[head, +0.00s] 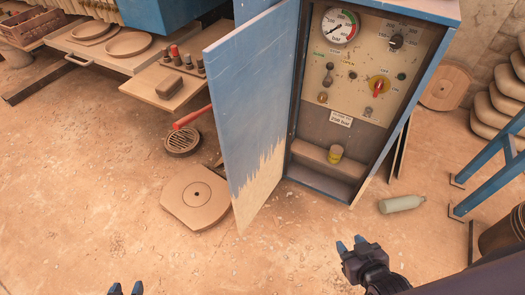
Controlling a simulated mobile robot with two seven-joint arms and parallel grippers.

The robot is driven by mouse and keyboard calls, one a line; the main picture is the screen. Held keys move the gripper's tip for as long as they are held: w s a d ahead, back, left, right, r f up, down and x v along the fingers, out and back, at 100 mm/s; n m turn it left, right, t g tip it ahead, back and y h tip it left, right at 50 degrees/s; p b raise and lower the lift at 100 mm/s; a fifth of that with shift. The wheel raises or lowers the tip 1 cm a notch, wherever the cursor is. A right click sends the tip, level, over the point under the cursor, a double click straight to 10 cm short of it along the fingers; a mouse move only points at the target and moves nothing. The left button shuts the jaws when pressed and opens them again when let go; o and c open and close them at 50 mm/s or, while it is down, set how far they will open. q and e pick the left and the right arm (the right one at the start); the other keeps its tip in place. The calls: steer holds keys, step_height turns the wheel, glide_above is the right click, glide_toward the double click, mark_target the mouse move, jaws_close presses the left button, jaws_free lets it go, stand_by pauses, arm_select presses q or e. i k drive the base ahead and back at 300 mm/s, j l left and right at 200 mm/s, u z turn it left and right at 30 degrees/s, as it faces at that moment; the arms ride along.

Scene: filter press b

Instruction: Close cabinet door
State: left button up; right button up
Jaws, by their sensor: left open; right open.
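The blue cabinet (430,75) stands at the upper middle right, with a gauge, knobs and a red-and-yellow switch on its inner panel. Its blue door (248,95), worn to tan at the bottom, stands open, hinged at the cabinet's left side and swung out towards me. My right gripper (349,244) is open and empty, below and to the right of the door's lower edge, apart from it. My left gripper (125,289) shows only its fingertips at the bottom edge, open, well left of the door. The rest of it is out of frame.
A green bottle (401,204) lies on the floor right of the cabinet. A round-holed plate (196,195) and a drain grate (182,141) lie left of the door, near a red handle (191,117). A blue rack (490,165) stands at right. The floor before the cabinet is mostly clear.

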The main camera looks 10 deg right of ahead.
mark_target(248, 70)
steer(key=k+z, duration=0.2)
steer(key=z, duration=0.2)
steer(key=k+l+z, duration=0.1)
steer(key=k+z, duration=0.25)
steer(key=z, duration=0.35)
steer(key=i+j+z, duration=0.1)
steer(key=z, duration=0.3)
steer(key=j+z, duration=0.2)
steer(key=z, duration=0.15)
steer(key=j, duration=1.65)
steer(key=i+j, duration=0.1)
steer(key=j, duration=1.5)
steer(key=k, duration=0.55)
